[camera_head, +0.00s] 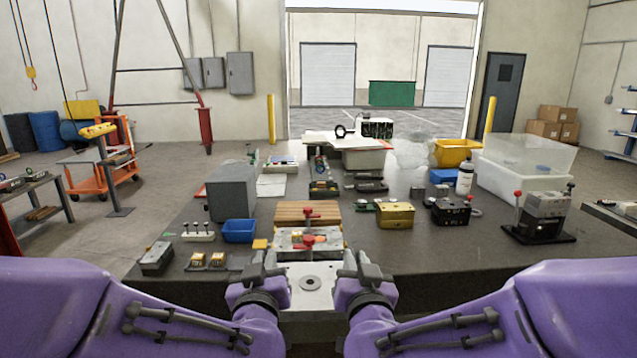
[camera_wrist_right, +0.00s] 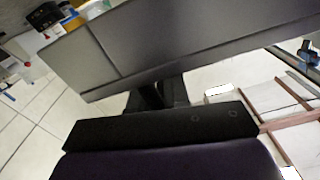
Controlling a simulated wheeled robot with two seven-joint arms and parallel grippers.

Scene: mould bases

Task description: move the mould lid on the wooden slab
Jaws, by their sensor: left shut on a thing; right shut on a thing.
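The mould lid is a grey metal plate (camera_head: 310,284) with a round dark hole in its middle, held low at the front of the table. My left gripper (camera_head: 266,272) is shut on its left side, and my right gripper (camera_head: 357,274) is shut on its right side. In the right wrist view the lid's grey face (camera_wrist_right: 190,45) fills much of the top, with the dark right gripper (camera_wrist_right: 160,97) against it. The fingertips are mostly hidden. The slatted wooden slab (camera_head: 305,210) lies beyond the lid, with a metal mould part with red clamps (camera_head: 296,242) at its near side.
A grey box (camera_head: 231,192) and a blue bin (camera_head: 238,231) stand to the left. A yellow block (camera_head: 396,215) and a dark device (camera_head: 452,212) stand to the right. A lever press (camera_head: 541,215) is at the far right. The table right of the slab's front is clear.

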